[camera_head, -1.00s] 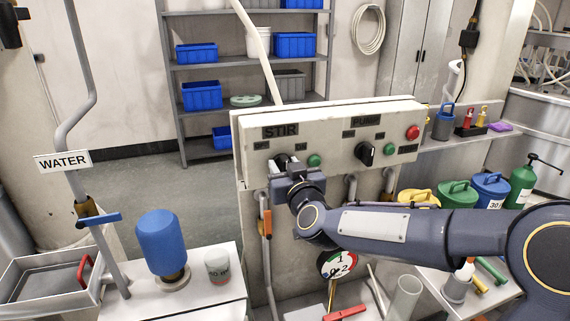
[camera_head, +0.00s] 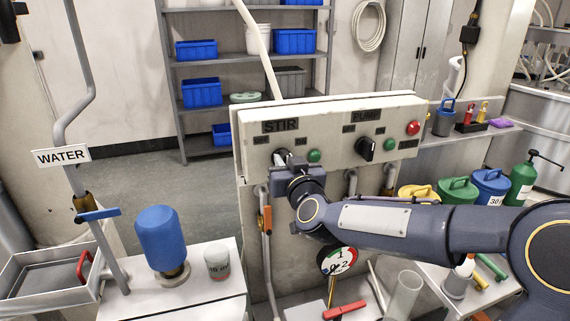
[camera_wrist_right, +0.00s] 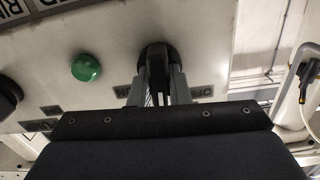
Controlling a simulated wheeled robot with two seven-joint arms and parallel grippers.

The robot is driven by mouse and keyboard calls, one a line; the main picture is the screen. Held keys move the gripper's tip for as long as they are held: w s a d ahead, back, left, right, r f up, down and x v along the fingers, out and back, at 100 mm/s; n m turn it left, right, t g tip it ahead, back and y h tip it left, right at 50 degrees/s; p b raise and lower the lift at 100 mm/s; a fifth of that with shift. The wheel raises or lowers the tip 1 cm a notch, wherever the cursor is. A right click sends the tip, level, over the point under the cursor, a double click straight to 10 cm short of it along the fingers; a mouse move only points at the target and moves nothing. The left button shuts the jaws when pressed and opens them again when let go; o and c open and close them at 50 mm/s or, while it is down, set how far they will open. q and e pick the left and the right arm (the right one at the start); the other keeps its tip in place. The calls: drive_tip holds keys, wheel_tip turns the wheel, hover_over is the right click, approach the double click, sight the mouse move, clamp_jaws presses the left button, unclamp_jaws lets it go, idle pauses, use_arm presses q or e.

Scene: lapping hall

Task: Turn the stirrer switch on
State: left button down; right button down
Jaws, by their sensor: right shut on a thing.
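The stirrer switch is a black rotary knob (camera_wrist_right: 157,58) under the STIR label (camera_head: 281,125) on the pale control panel (camera_head: 330,120). My right gripper (camera_head: 287,160) reaches it from the front right and hides most of it in the head view. In the right wrist view the two grey fingers of the gripper (camera_wrist_right: 157,88) are shut on the knob, one on each side. Small plates flank the knob, partly covered by the fingers. A green button (camera_head: 314,156) sits just right of the switch. My left gripper is out of view.
The PUMP knob (camera_head: 365,148) and a red button (camera_head: 413,128) are farther right on the panel. An orange-handled pipe (camera_head: 266,220) runs below the switch. A blue bottle (camera_head: 162,238) and a beaker (camera_head: 217,262) stand on the left bench.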

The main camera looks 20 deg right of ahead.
drive_tip(key=shift+f+m+b, duration=0.15)
drive_tip(key=shift+m+b, duration=0.8)
drive_tip(key=shift+m, duration=0.25)
drive_tip(key=m+b, duration=0.2)
drive_tip(key=m, duration=0.1)
drive_tip(key=shift+d, duration=0.1)
drive_tip(key=m+b, duration=0.3)
drive_tip(key=m, duration=0.2)
drive_tip(key=shift+d+m, duration=0.1)
drive_tip(key=shift+m, duration=0.2)
drive_tip(key=c, duration=1.4)
unclamp_jaws()
drive_tip(key=shift+o, duration=0.2)
drive_tip(key=s, duration=0.8)
drive_tip(key=shift+d+b, duration=0.15)
drive_tip(key=shift+b, duration=0.15)
